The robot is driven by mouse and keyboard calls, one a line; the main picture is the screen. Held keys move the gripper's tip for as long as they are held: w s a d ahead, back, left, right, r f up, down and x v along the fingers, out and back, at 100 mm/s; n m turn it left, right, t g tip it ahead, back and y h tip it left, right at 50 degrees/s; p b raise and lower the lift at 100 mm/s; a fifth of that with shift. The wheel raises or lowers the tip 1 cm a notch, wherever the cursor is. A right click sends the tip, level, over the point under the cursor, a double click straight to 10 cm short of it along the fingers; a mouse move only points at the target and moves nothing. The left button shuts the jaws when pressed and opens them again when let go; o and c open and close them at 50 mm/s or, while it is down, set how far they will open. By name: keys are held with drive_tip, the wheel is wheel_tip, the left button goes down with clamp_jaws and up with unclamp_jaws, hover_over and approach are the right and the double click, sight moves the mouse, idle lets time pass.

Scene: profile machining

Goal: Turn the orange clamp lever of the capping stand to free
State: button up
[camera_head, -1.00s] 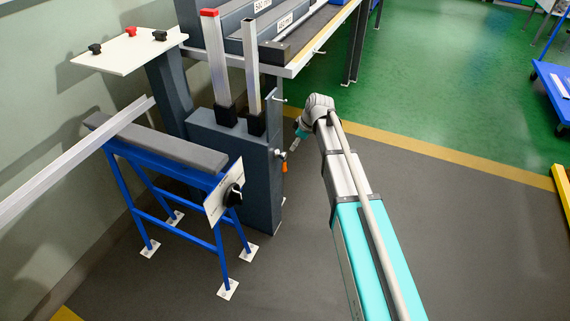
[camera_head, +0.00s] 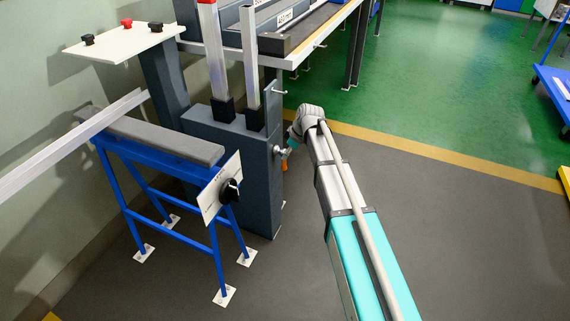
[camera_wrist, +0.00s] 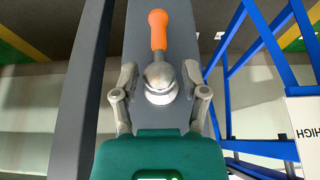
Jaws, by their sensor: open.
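The capping stand (camera_head: 262,185) is a dark grey block with two upright profiles set in its top. Its orange clamp lever (camera_head: 284,164) hangs down on the side facing my arm. In the wrist view the orange lever handle (camera_wrist: 158,30) points to the top of the picture from a round metal hub (camera_wrist: 160,80). My gripper (camera_wrist: 160,98) is open, with one finger on each side of the hub. A gap shows between each finger and the hub. In the head view my gripper (camera_head: 286,151) is small and partly merged with the hub, so contact cannot be told.
A blue trestle (camera_head: 160,227) with a grey top carries a long profile (camera_head: 60,150) and a white dial plate (camera_head: 215,195) with a black knob, left of the stand. A white-edged bench (camera_head: 300,55) stands behind.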

drive_tip(key=shift+b+x, duration=1.7)
drive_tip(key=shift+x, duration=0.45)
clamp_jaws()
